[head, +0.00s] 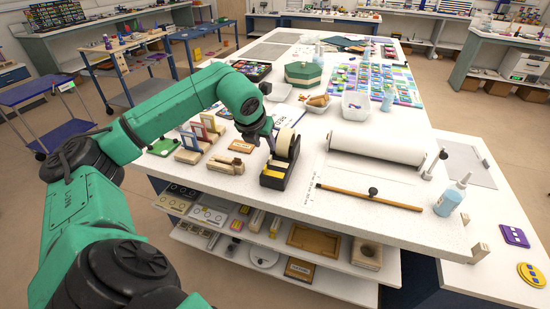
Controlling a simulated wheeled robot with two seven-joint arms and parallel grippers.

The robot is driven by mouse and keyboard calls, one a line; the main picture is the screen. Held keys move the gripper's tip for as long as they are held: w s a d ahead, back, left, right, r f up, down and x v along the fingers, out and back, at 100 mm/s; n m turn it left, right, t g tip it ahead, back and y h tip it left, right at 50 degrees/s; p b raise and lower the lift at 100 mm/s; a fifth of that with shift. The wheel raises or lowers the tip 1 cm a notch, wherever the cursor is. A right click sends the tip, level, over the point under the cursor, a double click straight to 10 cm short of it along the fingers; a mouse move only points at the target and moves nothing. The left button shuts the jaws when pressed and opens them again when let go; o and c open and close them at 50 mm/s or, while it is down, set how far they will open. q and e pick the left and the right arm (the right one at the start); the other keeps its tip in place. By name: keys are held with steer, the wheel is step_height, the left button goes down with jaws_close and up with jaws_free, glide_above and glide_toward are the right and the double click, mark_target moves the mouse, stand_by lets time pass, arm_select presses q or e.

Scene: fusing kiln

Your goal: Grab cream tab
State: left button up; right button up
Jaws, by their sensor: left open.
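My left gripper (262,136) reaches over the white table from the left, pointing down, with its jaws open. It is beside the upper left of a black dispenser (272,181) that holds a cream roll (286,143). Yellow and cream parts show low on the dispenser's front. A separate cream tab is too small to make out, and the gripper hides part of the area behind it. I see nothing held in the gripper. My right gripper is not in view.
Small upright frames (205,129) on wooden stands and a wooden block (225,165) lie left of the dispenser. A white paper roll (376,146), a wooden rod (369,197) and a spray bottle (452,195) are to its right. Open shelves sit under the table (330,225).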

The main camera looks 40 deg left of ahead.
mark_target(269, 159)
arm_select(q)
steer(key=p+x, duration=0.3)
steer(key=x, duration=0.5)
steer(key=shift+s+f, duration=0.15)
steer(key=shift+f, duration=0.25)
jaws_close()
steer(key=shift+r, duration=0.1)
